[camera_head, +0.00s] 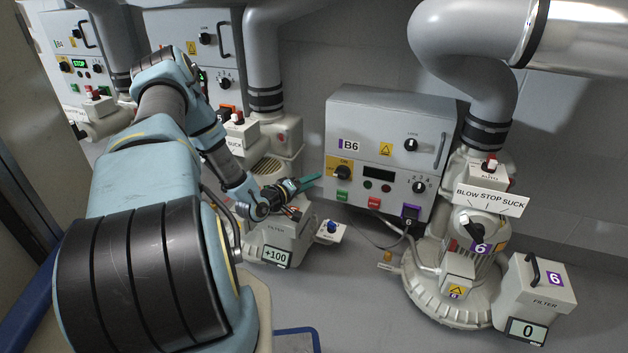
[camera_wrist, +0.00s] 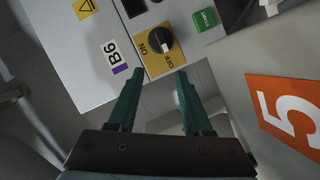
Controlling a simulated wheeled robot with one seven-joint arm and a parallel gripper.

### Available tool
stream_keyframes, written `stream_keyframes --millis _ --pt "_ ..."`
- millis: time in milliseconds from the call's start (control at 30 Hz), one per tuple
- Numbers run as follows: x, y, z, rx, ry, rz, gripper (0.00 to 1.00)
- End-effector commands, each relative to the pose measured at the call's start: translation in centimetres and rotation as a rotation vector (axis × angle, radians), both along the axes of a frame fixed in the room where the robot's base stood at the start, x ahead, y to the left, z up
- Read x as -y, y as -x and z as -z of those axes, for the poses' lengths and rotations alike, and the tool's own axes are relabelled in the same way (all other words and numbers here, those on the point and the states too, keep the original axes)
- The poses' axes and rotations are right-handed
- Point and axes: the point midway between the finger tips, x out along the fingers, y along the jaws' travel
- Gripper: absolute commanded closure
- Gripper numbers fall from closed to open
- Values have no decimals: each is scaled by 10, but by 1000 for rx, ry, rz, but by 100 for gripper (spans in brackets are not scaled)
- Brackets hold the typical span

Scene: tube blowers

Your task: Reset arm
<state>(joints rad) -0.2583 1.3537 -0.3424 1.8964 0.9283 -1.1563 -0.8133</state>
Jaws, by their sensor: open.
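My arm reaches from the left foreground in the head view, and my gripper (camera_head: 312,181) is in front of the lower left of the grey B6 control box (camera_head: 365,115). In the wrist view my gripper (camera_wrist: 160,80) shows two green fingers spread apart with nothing between them. The black ON/OFF knob (camera_wrist: 160,41) on its yellow plate lies just beyond the fingertips, apart from them as far as I can see. The green button (camera_wrist: 206,19) is right of it. The B6 label (camera_wrist: 113,52) is on the left.
The blower marked 6 (camera_head: 462,285) and its filter box reading 0 (camera_head: 537,290) stand at right. A filter box reading +100 (camera_head: 285,245) is below my gripper. An orange 5 panel (camera_wrist: 288,112) is close on the right in the wrist view. Other control boxes (camera_head: 195,45) stand behind my arm.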

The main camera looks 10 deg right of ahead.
Motion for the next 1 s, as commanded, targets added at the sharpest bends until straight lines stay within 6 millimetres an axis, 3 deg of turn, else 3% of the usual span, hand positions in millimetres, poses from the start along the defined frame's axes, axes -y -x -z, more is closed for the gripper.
stream_keyframes --millis 333,567,767,1000 --pt "-2 -3 -5 -4 -65 7 50" --pt "-28 -4 -33 -40 -413 33 50" --pt "-69 17 -73 -116 -739 48 50" --pt "-119 76 -133 -258 -1027 65 50"
